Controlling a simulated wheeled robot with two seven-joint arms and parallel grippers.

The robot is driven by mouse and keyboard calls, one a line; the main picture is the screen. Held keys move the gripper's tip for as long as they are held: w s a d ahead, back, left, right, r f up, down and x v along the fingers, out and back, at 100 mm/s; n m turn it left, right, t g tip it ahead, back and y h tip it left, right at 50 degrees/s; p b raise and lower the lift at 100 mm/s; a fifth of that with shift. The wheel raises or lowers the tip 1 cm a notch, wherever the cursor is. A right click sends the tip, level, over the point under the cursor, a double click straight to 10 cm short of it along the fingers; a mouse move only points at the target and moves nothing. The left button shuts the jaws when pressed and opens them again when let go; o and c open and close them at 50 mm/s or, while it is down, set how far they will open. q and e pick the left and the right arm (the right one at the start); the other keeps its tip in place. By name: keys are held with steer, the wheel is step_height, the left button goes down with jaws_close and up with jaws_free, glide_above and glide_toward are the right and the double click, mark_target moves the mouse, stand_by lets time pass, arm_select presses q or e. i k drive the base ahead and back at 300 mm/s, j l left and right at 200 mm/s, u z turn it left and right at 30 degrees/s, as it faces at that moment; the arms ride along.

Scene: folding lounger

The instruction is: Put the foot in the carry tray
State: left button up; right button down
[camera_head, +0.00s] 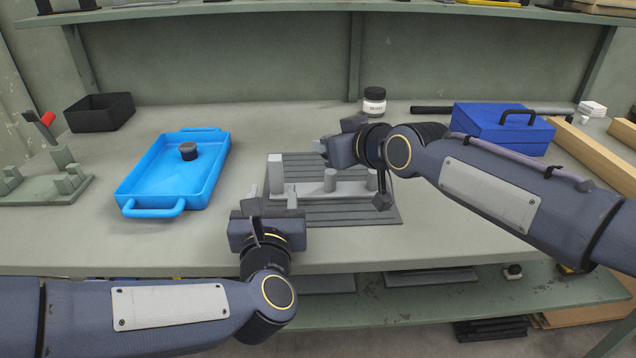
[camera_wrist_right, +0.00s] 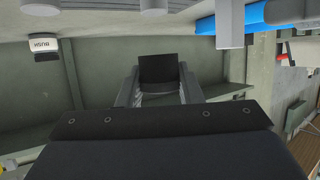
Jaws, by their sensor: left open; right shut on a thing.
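The blue carry tray (camera_head: 153,201) stands on the left part of the bench. A short dark round piece (camera_head: 188,151) sits inside it. My right gripper (camera_head: 325,147) is above the grey mat, to the right of the tray, pointing left. In the right wrist view it is shut on a black piece, seemingly the foot (camera_wrist_right: 158,68), held between its two fingers. In the head view the held piece is mostly hidden by the gripper. My left gripper (camera_head: 267,206) is open and empty at the front of the bench, beside the mat's near left corner.
The grey slatted mat (camera_head: 350,212) carries a pale fixture with upright posts (camera_head: 276,172). A black bin (camera_head: 100,112) stands back left, a grey-green stand (camera_head: 60,187) at far left. A white jar (camera_head: 374,102) and blue toolbox (camera_head: 503,130) stand behind and right.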

mark_target(173, 188)
steer(key=k+l, duration=0.75)
steer(key=k, duration=0.1)
